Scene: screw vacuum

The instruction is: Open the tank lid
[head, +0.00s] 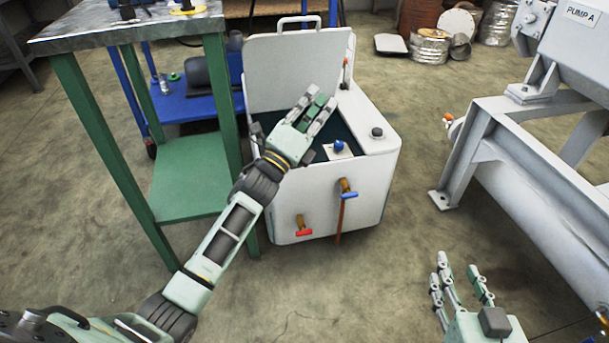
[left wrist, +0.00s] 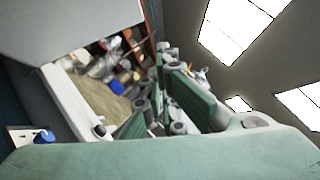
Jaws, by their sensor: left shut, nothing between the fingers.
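The white tank (head: 325,205) stands in the middle of the head view. Its lid (head: 290,70) stands upright at the back edge, with a handle along its top, and the dark inside of the tank shows. In the left wrist view the lid (left wrist: 75,25) is the pale panel at upper left. My left gripper (head: 315,108) is over the tank opening, in front of the lid, shut and empty; whether it touches the lid cannot be told. My right gripper (head: 458,275) is at lower right, away from the tank, fingers spread and empty.
A green-legged table (head: 100,36) stands close to the tank's left. A grey pump frame (head: 490,140) stands to the right. Two valve handles (head: 304,232) (head: 349,193) stick out of the tank's front. The floor between the tank and the pump frame is clear.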

